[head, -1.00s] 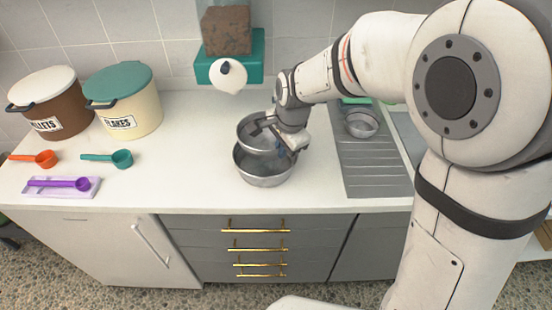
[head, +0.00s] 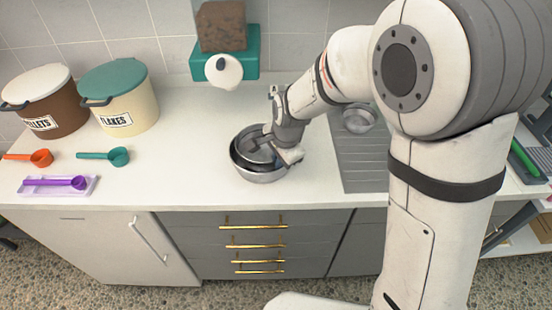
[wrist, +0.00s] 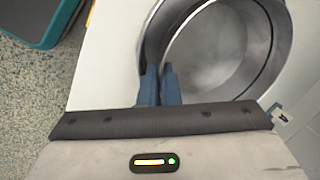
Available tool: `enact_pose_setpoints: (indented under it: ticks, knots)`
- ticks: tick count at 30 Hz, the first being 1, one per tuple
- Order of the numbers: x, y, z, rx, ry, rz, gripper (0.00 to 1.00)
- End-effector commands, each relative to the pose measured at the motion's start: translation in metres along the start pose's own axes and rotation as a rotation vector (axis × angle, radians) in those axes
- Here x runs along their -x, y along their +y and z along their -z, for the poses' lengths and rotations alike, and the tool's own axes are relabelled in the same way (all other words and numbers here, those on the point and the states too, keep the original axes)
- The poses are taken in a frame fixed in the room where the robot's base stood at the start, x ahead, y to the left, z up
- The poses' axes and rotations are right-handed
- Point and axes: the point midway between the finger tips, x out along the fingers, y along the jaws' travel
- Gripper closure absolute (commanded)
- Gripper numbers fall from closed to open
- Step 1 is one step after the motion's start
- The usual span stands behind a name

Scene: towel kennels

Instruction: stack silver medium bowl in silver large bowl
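The silver large bowl (head: 262,177) stands upright on the white counter. The silver medium bowl (head: 254,152) is inside its opening, sitting low with its rim close to the large bowl's rim. I cannot tell whether it rests on the bottom. My gripper (head: 272,146) reaches in from the right and covers part of both rims. In the wrist view my fingers (wrist: 160,84) are close together at the near-left rim of the medium bowl (wrist: 215,55), pinching its wall. The large bowl's rim (wrist: 147,40) curves around it.
A small silver bowl (head: 358,119) sits on the grey drainboard (head: 362,165) at right. Scoops (head: 105,156) and canisters (head: 120,97) stand at left. The counter between scoops and bowls is clear.

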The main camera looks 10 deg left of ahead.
Motion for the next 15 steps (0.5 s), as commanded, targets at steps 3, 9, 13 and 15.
enact_pose_setpoints:
  ticks: [3, 9, 13, 15]
  knots:
    - [-0.0044, 0.0008, -0.0001, 0.000, 0.000, 0.001, 1.00]
    - [-0.0035, 0.0008, -0.0004, 0.001, 0.000, 0.000, 0.89]
    - [-0.0035, 0.0007, -0.0005, 0.001, 0.000, 0.000, 0.88]
    - [-0.0034, 0.0007, -0.0006, 0.001, 0.000, 0.000, 0.88]
